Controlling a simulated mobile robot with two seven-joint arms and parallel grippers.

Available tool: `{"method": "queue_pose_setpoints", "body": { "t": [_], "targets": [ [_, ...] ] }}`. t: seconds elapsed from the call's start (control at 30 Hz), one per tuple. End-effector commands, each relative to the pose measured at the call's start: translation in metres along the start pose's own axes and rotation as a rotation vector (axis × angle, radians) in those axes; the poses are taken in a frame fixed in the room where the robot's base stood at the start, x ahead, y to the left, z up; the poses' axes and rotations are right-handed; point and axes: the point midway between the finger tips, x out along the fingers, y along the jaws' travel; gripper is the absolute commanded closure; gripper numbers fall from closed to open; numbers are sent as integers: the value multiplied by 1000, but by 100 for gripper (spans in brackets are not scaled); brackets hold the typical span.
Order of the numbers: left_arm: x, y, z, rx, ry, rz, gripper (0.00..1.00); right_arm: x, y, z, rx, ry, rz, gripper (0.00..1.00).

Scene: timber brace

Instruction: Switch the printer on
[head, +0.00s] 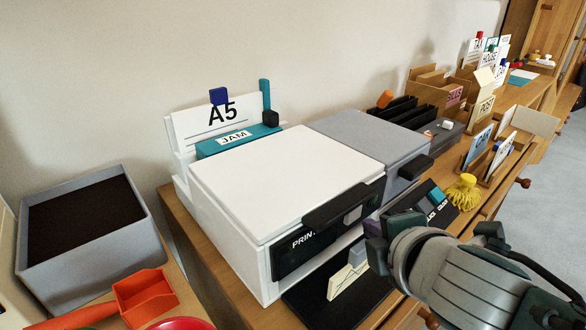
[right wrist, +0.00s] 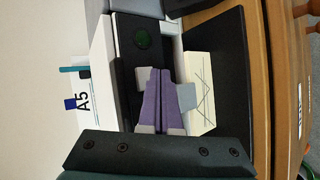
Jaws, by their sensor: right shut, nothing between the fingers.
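The white printer (head: 285,180) stands on the wooden bench in the middle of the head view. Its black front panel (head: 315,235) is lettered "PRIN", the rest being hidden, and has a light grey block at its right part. My left gripper is not in view.
A black tray (head: 300,305) with a cream card (head: 348,282) lies before the printer. A grey machine (head: 370,140) stands right of it, and a teal box and A5 card (head: 185,125) behind. A soil bin (head: 130,240) and orange scoop (head: 145,293) are left.

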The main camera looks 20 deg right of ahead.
Motion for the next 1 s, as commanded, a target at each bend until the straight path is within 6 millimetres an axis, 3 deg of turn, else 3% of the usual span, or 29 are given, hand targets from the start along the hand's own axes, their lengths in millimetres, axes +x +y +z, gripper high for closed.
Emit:
{"method": "queue_pose_setpoints", "body": {
  "t": [1.0],
  "targets": [
    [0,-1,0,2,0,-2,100,6,4,-4,0,0,0,100]
  ]
}}
